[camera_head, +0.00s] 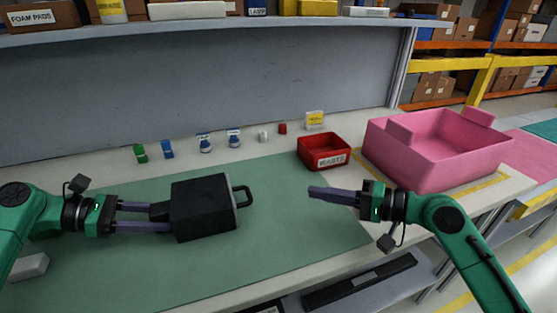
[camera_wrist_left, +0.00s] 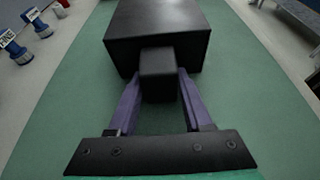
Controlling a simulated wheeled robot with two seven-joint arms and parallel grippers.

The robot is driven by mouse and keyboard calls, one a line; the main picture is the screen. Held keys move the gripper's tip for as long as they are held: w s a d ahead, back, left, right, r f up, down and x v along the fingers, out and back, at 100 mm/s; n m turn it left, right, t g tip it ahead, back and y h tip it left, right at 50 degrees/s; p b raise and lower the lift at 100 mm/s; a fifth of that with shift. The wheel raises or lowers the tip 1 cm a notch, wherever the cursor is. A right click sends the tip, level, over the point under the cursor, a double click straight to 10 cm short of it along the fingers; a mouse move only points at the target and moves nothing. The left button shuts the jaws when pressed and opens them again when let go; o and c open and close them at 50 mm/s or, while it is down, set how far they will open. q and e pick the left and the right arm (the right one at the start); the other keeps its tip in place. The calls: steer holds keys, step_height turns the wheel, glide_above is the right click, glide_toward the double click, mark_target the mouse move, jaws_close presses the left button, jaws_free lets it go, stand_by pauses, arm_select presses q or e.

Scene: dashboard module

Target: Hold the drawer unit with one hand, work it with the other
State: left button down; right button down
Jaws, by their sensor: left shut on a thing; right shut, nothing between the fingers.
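The drawer unit (camera_head: 205,208) is a black box on the green mat (camera_head: 290,235), with a dark loop handle (camera_head: 243,196) on its right side. My left gripper (camera_head: 158,217) is shut on a block-like grip (camera_wrist_left: 158,75) that sticks out of the unit's left side; the left wrist view shows a purple finger on each side of it. My right gripper (camera_head: 312,192) is shut and empty, to the right of the handle and apart from it. The inside of the unit is hidden.
A red waste bin (camera_head: 323,161) and a large pink tote (camera_head: 410,165) stand at the right. Several small bottles and blocks, among them a green one (camera_head: 140,153), line the back of the table. The mat between the handle and my right gripper is clear.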

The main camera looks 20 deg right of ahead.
arm_select(q)
steer(key=shift+c, duration=1.2)
jaws_free()
arm_select(e)
steer(key=shift+w, duration=0.1)
